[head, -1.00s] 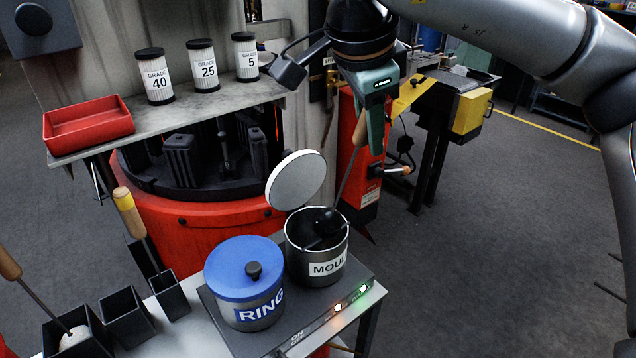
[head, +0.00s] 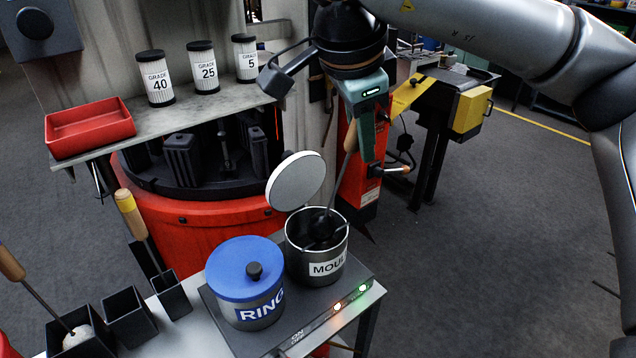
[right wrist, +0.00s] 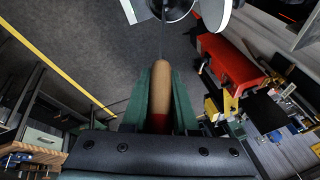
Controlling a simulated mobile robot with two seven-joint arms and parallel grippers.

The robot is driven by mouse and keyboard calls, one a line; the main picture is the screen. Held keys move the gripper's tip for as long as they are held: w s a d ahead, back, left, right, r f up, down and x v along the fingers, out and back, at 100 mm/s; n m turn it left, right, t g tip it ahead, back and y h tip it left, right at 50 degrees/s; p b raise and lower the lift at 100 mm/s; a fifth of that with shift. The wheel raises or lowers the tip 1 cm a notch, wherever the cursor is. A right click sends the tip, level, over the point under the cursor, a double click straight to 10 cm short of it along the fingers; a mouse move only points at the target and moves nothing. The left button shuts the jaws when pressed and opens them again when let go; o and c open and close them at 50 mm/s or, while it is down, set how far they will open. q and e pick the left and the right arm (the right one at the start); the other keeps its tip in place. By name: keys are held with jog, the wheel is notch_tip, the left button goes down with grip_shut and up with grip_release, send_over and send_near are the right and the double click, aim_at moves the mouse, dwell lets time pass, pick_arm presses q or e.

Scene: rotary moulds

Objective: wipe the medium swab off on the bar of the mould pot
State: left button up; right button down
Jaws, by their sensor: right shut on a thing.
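My right gripper (head: 364,148) is shut on the wooden handle of the medium swab (head: 349,140), over the mould pot (head: 300,262). The swab's shaft slants down to the left into the open pot. Its dark head is inside the mouth, near the bar (head: 325,243); I cannot tell whether they touch. In the right wrist view the handle (right wrist: 161,90), with a red band, lies between the green fingers (right wrist: 160,110). The pot's rim (right wrist: 172,18) shows at the top. My left gripper is out of view.
The pot's round lid (head: 296,181) stands raised behind it. The blue-lidded RING pot (head: 245,285) is close on the left, on the same hotplate (head: 340,300). Other swabs stand in dark holders (head: 128,318) at left. A shelf (head: 190,108) holds a red tray (head: 90,125) and filters.

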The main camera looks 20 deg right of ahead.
jog(key=shift+s+a+r, duration=0.1)
jog(key=shift+s+a, duration=0.05)
jog(key=shift+a, duration=0.15)
jog(key=shift+w+d+p, duration=0.3)
jog(key=shift+d+p, duration=0.15)
jog(key=shift+d, duration=0.25)
dwell(0.6)
jog(key=shift+a, duration=0.1)
jog(key=shift+s+a+f, duration=0.2)
jog(key=shift+s+a, duration=0.1)
jog(key=shift+a, duration=0.3)
jog(key=shift+w+d+r+p, duration=0.15)
jog(key=shift+w+d, duration=0.15)
jog(key=shift+d, duration=0.5)
jog(key=shift+w+d+r+p, duration=0.15)
jog(key=shift+w+d, duration=0.1)
jog(key=shift+d, duration=0.5)
jog(key=shift+f, duration=0.1)
